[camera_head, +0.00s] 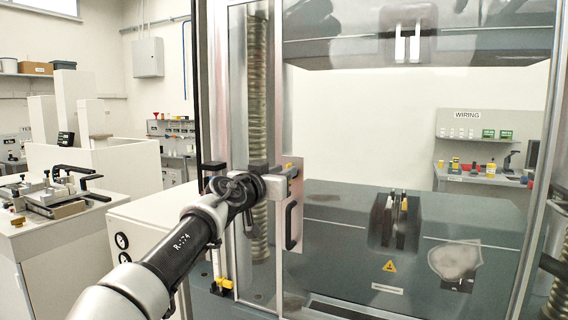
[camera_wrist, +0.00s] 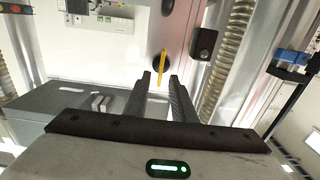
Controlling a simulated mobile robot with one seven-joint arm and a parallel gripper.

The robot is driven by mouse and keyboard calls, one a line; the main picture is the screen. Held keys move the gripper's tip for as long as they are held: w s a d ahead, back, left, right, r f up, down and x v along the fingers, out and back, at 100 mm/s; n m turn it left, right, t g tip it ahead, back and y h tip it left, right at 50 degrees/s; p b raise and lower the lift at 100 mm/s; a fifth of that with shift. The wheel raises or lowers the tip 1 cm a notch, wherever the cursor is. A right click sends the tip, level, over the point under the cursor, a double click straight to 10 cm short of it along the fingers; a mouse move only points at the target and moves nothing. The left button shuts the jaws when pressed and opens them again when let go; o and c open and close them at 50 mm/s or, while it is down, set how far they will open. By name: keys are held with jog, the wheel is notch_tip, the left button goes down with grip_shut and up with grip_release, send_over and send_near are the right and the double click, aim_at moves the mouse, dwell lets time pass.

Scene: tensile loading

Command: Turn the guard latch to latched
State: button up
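The guard latch is a yellow lever on a round black hub (camera_wrist: 159,61), mounted on the pale metal door frame in the wrist view. The lever runs roughly up and down in that picture. In the head view only a small yellow bit of the latch (camera_head: 289,166) shows beside my gripper. My gripper (camera_wrist: 160,77) is open, with its two dark fingers apart and the lever's end showing in the gap near the fingertips. I cannot tell whether they touch it. In the head view my gripper (camera_head: 282,176) is at the guard's left door edge, partly hidden by my wrist.
A black door handle (camera_head: 291,225) sits just below my gripper. The clear guard door (camera_head: 330,130) covers the testing machine with its grips (camera_head: 395,215). A ribbed column (camera_head: 257,90) stands to the left. A black block (camera_wrist: 204,43) is beside the latch.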

jog(key=shift+w+d+f, duration=0.1)
jog(key=shift+w, duration=0.3)
jog(key=shift+c, duration=0.3)
grip_shut()
jog(key=shift+n, duration=0.3)
jog(key=shift+w+a+f+n+b, duration=0.2)
jog(key=shift+n+b, duration=0.5)
jog(key=shift+n, duration=2.15)
jog(key=shift+s+a+f+n+b, duration=0.2)
jog(key=shift+n+b, duration=0.5)
jog(key=shift+n, duration=2.2)
jog(key=shift+w+a+f+n+b, duration=0.25)
jog(key=shift+n+b, duration=0.45)
jog(key=shift+n, duration=2.15)
